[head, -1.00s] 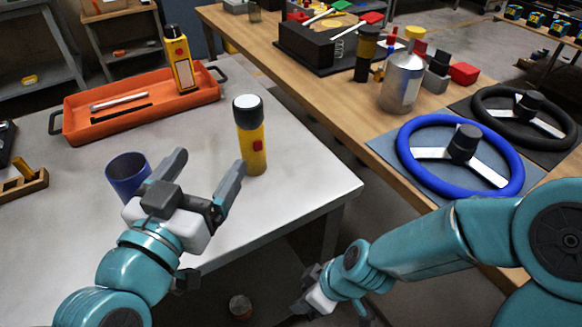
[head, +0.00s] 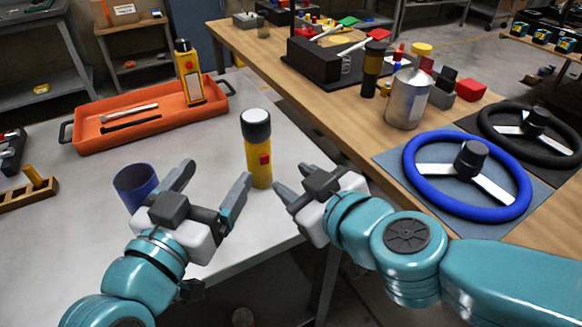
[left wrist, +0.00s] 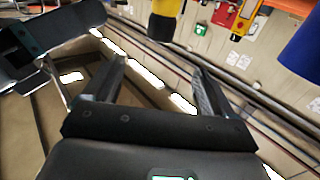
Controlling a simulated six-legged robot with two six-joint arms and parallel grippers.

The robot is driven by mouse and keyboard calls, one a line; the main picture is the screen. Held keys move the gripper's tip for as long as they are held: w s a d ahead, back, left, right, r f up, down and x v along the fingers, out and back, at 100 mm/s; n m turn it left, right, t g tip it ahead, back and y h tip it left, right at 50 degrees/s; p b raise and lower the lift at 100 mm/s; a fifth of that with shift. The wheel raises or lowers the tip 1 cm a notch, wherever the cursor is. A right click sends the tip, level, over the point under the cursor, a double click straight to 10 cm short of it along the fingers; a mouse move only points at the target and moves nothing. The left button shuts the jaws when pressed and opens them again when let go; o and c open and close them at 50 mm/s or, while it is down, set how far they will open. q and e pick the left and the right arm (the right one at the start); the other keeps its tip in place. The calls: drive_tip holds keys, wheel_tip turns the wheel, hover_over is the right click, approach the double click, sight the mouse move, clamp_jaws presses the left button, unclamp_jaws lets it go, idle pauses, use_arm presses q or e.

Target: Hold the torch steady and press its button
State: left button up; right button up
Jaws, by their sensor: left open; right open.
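The torch (head: 259,165) stands upright near the front right edge of the grey table, yellow with a black-and-white top. Its red button (head: 265,160) faces the front right.
A blue cup (head: 136,187) stands just left of my left gripper. An orange tray (head: 150,138) lies behind, with a yellow device (head: 188,75) upright in it. A wooden bench with a blue steering wheel (head: 412,160) and a metal can (head: 406,100) is at the right.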

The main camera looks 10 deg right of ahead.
sight(250, 128)
use_arm(q)
drive_tip(key=x, duration=1.6)
drive_tip(key=shift+w, duration=0.15)
drive_tip(key=c, duration=1.2)
use_arm(e)
drive_tip(key=shift+c, duration=0.3)
clamp_jaws()
